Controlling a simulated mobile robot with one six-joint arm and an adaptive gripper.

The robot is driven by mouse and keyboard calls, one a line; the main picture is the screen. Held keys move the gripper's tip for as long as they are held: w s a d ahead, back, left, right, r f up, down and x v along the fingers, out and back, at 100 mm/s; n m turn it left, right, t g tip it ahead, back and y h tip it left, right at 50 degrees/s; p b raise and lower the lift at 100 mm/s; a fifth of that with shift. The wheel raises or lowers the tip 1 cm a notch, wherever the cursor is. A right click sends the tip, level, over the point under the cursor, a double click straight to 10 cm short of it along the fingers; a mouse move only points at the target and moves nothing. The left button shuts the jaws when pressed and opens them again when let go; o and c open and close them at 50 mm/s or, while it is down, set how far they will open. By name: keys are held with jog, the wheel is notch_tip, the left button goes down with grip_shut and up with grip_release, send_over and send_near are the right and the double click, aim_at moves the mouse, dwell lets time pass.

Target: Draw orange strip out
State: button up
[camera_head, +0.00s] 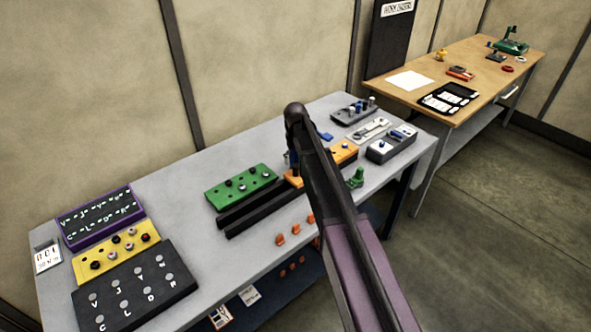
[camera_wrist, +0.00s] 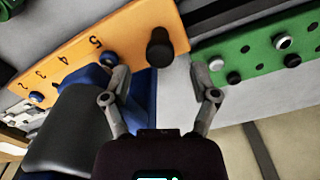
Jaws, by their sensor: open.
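The orange strip (camera_wrist: 110,45) crosses the upper left of the wrist view, with printed numbers, a black knob (camera_wrist: 160,50) near its right end and a small blue knob (camera_wrist: 37,97) further left. In the head view the strip (camera_head: 346,152) lies in line with the black rails, its middle hidden by my arm. My gripper (camera_wrist: 160,66) is open and empty. The black knob appears between and just beyond its fingertips; I cannot tell whether they touch anything. In the head view my gripper is mostly hidden behind my arm.
Long black rails (camera_head: 262,208) lie beside a green plate (camera_head: 240,185) with knobs; the plate (camera_wrist: 265,50) is also right of my gripper in the wrist view. Small orange tabs (camera_head: 281,240) line the grey bench's front. A grey block (camera_head: 391,146) stands at right.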

jog(key=shift+f+b, duration=1.05)
jog(key=shift+f, duration=0.3)
grip_shut()
